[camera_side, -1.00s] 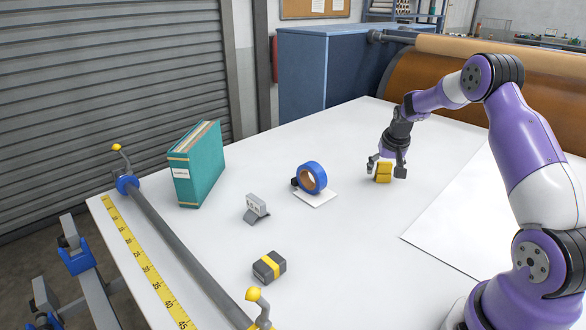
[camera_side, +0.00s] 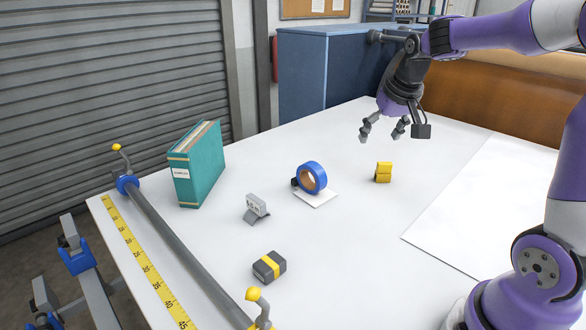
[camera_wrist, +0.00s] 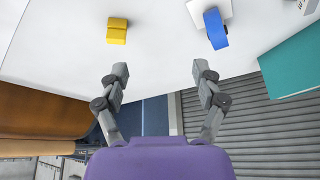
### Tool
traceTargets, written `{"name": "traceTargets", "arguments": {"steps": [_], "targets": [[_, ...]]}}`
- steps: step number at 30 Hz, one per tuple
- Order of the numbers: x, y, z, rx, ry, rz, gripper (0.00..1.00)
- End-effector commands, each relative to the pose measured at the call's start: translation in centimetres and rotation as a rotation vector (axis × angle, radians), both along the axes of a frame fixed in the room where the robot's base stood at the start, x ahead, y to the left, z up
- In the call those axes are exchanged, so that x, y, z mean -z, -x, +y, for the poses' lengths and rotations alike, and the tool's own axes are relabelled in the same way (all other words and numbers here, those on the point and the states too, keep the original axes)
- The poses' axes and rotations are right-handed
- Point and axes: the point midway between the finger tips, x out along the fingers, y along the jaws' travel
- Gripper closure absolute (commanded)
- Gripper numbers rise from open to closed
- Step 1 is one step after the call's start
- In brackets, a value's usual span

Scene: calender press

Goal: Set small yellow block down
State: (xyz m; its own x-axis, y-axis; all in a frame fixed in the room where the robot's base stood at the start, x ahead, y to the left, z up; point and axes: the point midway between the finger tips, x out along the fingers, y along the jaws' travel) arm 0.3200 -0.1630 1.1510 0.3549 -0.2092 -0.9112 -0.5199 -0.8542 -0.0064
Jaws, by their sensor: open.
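The small yellow block (camera_side: 383,172) stands on the white table, right of the blue tape roll and left of the white sheet. It also shows in the wrist view (camera_wrist: 117,31), at the upper left, beyond my fingers. My gripper (camera_side: 382,136) is raised above the table, behind and above the block and clear of it. Its two fingers are spread apart with nothing between them, as the wrist view (camera_wrist: 161,72) also shows.
A blue tape roll (camera_side: 312,178) stands on a small white card (camera_side: 316,198). A grey holder (camera_side: 256,208), a grey block with a yellow band (camera_side: 269,267) and a teal binder (camera_side: 196,165) stand further left. A large white sheet (camera_side: 490,205) lies at right. The table between is clear.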

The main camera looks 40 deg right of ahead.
Motion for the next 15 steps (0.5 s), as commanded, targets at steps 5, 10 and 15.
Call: {"name": "traceTargets", "arguments": {"steps": [5, 10, 15], "targets": [[-2.0, 5.0, 10.0, -0.280, 0.016, -0.038, 0.23], [-1.1, 9.6, 14.8, -0.466, 0.022, -0.057, 0.23], [-0.2, 11.5, 16.3, -0.543, 0.025, -0.064, 0.23]]}}
